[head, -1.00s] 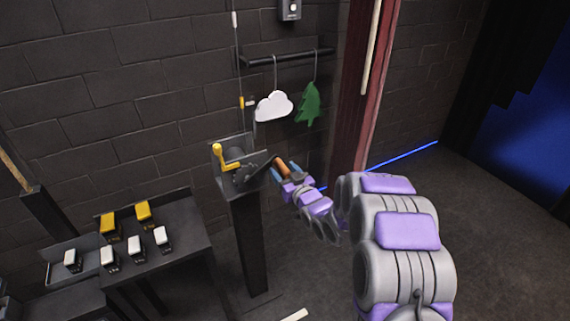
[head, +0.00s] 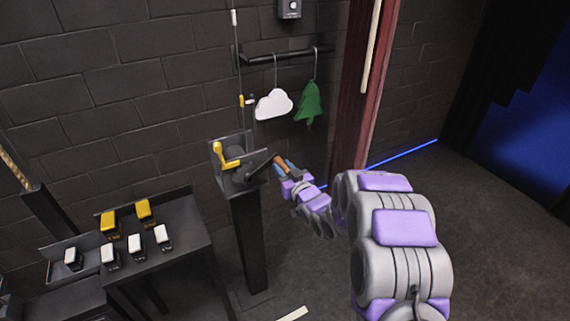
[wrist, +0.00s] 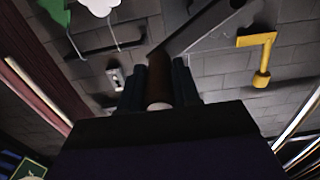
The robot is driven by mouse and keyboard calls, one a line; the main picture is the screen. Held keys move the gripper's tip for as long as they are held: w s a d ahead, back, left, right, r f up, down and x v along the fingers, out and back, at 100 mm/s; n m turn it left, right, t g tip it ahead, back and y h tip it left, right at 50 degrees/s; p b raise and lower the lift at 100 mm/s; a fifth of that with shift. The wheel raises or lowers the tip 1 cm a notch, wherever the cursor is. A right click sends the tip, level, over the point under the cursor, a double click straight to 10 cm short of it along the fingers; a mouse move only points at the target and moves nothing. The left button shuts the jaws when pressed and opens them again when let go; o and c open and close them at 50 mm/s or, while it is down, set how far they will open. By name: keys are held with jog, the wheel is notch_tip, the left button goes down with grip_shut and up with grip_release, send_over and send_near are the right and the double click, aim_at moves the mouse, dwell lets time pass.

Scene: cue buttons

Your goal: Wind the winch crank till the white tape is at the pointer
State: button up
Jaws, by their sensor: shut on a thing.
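The winch (head: 238,168) sits on a dark post in the head view. Its dark crank arm (head: 258,168) reaches right to a brown handle (head: 279,160). My gripper (head: 285,165) is shut on this handle. The wrist view shows the brown handle (wrist: 158,75) between my gripper's dark blue fingers (wrist: 158,64), with the grey crank arm (wrist: 195,28) beyond. A thin line rises from the winch along the wall. A small white mark (head: 234,17), perhaps the tape, is high on it. A yellow mark (head: 241,100) is lower, beside a small pale piece (head: 250,100) that may be the pointer.
A yellow lever (head: 222,154) is on the winch's left side. A white cloud (head: 273,104) and green tree (head: 310,103) hang from a bar above. A dark table (head: 180,255) with several yellow and white switches stands left.

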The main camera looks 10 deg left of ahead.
jog(key=shift+c, duration=0.7)
jog(key=f, duration=0.3)
jog(key=d+f, duration=0.1)
jog(key=f, duration=0.1)
jog(key=shift+w+d+f+b, duration=0.1)
jog(key=shift+w+f+b, duration=0.1)
jog(key=shift+w+b, duration=0.15)
jog(key=f, duration=0.3)
jog(key=a+f+b, duration=0.1)
jog(key=f, duration=0.1)
jog(key=shift+s+f, duration=0.15)
jog(key=shift+s, duration=0.2)
